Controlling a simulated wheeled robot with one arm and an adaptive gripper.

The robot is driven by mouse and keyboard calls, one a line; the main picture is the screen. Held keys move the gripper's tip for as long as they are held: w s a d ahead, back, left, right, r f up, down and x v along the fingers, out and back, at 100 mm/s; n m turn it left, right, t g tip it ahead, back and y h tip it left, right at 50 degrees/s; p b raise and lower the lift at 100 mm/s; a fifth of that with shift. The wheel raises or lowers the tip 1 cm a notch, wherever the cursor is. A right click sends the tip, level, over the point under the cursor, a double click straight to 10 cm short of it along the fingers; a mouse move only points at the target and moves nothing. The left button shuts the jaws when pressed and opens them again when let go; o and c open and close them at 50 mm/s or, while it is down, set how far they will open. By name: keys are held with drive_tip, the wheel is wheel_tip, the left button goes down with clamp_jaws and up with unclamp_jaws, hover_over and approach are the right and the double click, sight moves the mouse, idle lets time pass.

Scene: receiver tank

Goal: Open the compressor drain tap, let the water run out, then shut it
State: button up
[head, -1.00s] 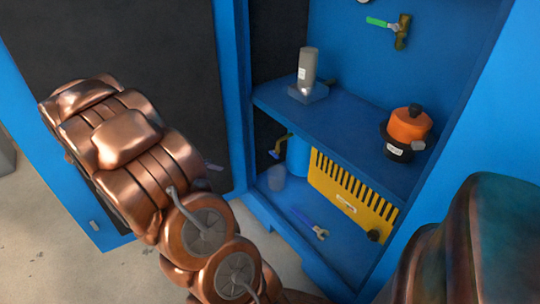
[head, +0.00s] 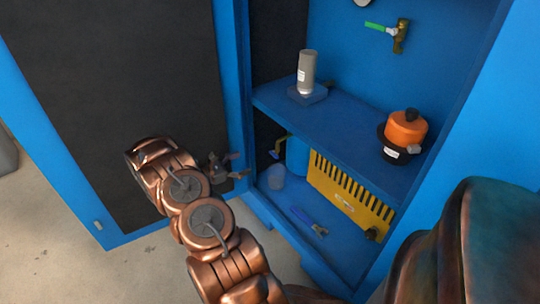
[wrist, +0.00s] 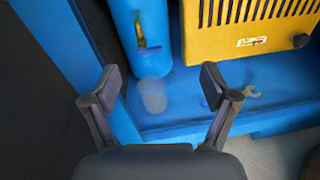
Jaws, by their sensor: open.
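The blue receiver tank (head: 297,157) stands on the lower shelf, left of a yellow slatted unit, and also shows in the wrist view (wrist: 156,14). A small drain tap (head: 278,148) with a yellow pipe and a blue part is at its left. In the wrist view the tap (wrist: 141,32) shows against the tank. A translucent cup (head: 276,178) stands below the tap, also in the wrist view (wrist: 153,95). I cannot make out any water. My gripper (head: 238,165) is open and empty, at the left opening of the cabinet, apart from tap and cup; its fingers (wrist: 161,84) are spread.
The yellow slatted unit (head: 348,192) fills the lower right. A blue-handled tool (head: 308,221) lies in front. Above, the shelf (head: 345,121) holds a grey cylinder (head: 307,72) and an orange pot (head: 406,129). A green-handled valve (head: 400,36) is on the back wall. The cabinet's left post (head: 232,90) is close.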

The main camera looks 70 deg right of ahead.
drive_tip(key=n+h, duration=0.2)
approach(273, 155)
drive_tip(key=shift+t, duration=0.4)
drive_tip(key=b+x, duration=0.1)
drive_tip(key=x, duration=0.6)
drive_tip(key=shift+s+d+b, duration=0.15)
drive_tip(key=shift+b, duration=0.15)
drive_tip(key=shift+s+d+r, duration=0.15)
drive_tip(key=shift+s+d, duration=0.1)
drive_tip(key=shift+d, duration=0.3)
drive_tip(key=c, duration=1.2)
drive_tip(key=shift+o, duration=0.2)
